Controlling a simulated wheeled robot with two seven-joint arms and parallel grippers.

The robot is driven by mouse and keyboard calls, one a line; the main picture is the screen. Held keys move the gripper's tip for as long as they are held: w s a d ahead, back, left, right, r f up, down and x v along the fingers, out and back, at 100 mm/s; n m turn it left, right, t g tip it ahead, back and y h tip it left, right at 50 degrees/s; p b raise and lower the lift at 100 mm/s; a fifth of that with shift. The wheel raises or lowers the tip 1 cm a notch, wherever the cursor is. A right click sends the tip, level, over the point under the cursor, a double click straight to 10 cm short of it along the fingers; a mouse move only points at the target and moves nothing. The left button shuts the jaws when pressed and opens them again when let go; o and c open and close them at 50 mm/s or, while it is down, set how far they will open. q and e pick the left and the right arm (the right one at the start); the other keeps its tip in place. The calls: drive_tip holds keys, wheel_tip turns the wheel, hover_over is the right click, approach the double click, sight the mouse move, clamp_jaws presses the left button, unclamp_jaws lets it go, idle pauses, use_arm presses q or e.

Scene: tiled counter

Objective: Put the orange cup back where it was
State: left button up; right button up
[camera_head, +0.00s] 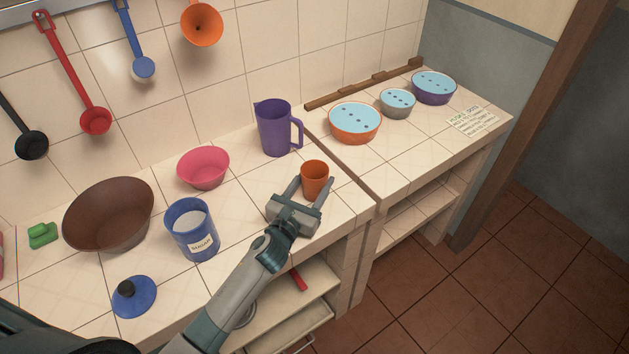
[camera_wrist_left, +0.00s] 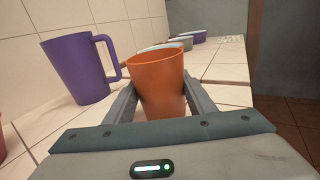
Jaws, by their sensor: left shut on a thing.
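The orange cup (camera_head: 314,181) is upright near the right end of the tiled counter, close to its front corner. My left gripper (camera_head: 315,184) is shut on it, with one finger on each side. In the left wrist view the orange cup (camera_wrist_left: 158,78) stands between the two fingers (camera_wrist_left: 158,98), its rim up. I cannot tell for sure whether its base touches the tiles. My right gripper is not in view.
A purple pitcher (camera_head: 274,128) stands behind the cup. A pink bowl (camera_head: 203,168), blue canister (camera_head: 191,230), brown bowl (camera_head: 108,215) and blue lid (camera_head: 134,297) are to the left. Across a gap, a second counter (camera_head: 405,150) holds an orange bowl (camera_head: 354,124) and other bowls.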

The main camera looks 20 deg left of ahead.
use_arm(q)
drive_tip(key=shift+f, duration=0.15)
drive_tip(key=o, duration=1.3)
drive_tip(key=shift+o, duration=0.2)
drive_tip(key=shift+r, duration=0.2)
drive_tip(key=shift+s+f, duration=0.15)
drive_tip(key=shift+s, duration=0.25)
drive_tip(key=s+b, duration=0.1)
drive_tip(key=s, duration=0.2)
drive_tip(key=s+a, duration=0.1)
drive_tip(key=s, duration=0.2)
drive_tip(key=s+b, duration=0.1)
drive_tip(key=s, duration=0.3)
drive_tip(key=shift+a+b, duration=0.25)
drive_tip(key=shift+b, duration=0.1)
drive_tip(key=shift+s+a, duration=0.1)
drive_tip(key=shift+s, duration=0.45)
